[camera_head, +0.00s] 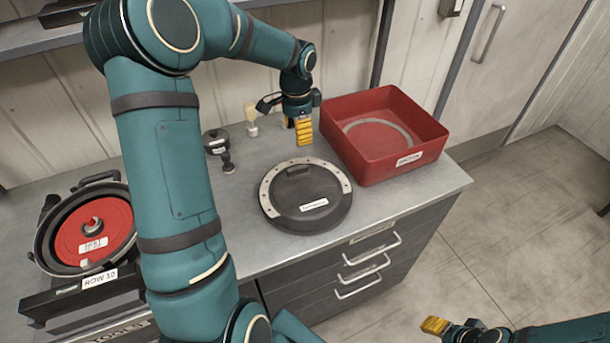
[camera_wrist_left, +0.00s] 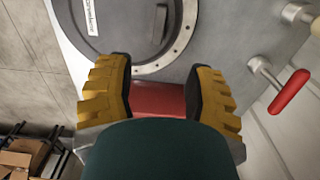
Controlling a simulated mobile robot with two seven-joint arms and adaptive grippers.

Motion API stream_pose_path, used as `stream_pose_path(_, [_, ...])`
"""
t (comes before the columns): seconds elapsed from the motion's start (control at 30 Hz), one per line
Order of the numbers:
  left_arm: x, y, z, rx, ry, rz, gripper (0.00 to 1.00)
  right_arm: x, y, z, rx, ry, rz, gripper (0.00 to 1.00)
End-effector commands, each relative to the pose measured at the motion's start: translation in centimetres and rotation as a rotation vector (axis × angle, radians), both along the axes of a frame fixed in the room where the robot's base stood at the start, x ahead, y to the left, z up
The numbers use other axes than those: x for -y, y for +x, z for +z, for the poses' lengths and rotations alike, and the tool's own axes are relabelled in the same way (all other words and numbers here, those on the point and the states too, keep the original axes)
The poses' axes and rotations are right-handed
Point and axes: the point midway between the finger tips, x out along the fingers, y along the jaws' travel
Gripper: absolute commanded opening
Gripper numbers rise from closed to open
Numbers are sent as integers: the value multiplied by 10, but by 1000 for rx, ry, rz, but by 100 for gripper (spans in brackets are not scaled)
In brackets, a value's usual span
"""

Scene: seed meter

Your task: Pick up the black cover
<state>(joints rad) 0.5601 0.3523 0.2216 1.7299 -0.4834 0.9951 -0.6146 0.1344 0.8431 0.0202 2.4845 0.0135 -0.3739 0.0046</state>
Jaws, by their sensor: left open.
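The round black cover (camera_head: 292,207) lies flat on the grey counter, with a white label and a raised bar on top. A pale metal ring with holes shows along its edge. My left gripper (camera_head: 303,133) hangs behind the cover, apart from it, beside the red bin. In the left wrist view the black cover (camera_wrist_left: 125,38) is at the top, beyond the fingertips. The left gripper (camera_wrist_left: 161,72) is open there, with nothing between its yellow fingers. My right gripper (camera_head: 435,325) is at the lower right, away from the counter; its jaws are unclear.
The red bin (camera_head: 405,165) at the counter's right holds a pale ring (camera_head: 378,133). A small black knobbed tool (camera_head: 216,142) and a pale-handled item (camera_head: 251,115) stand behind the cover. At left is a seed meter with a red disc (camera_head: 92,225).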

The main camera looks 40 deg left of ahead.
Motion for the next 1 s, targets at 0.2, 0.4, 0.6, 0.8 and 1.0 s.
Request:
stream_pose_path(0.2, [-2, -1, -12, -4, 2, -1, 53, 0, 0, -2, -1, -1, -1, 51])
stream_pose_path(0.4, [-1, -1, -51, -5, 1, -1, 53, 0, 0, -6, -2, -2, -1, 51])
stream_pose_path(0.6, [-1, -2, -79, -3, 2, 0, 53, 0, 0, -9, 0, -2, 0, 51])
stream_pose_path(0.8, [-1, -2, -88, -3, 1, -1, 53, 0, 0, -10, -1, -2, -1, 51])
stream_pose_path(1.0, [1, -7, -109, -4, 0, 0, 53, 0, 0, -12, -1, -3, 0, 51])
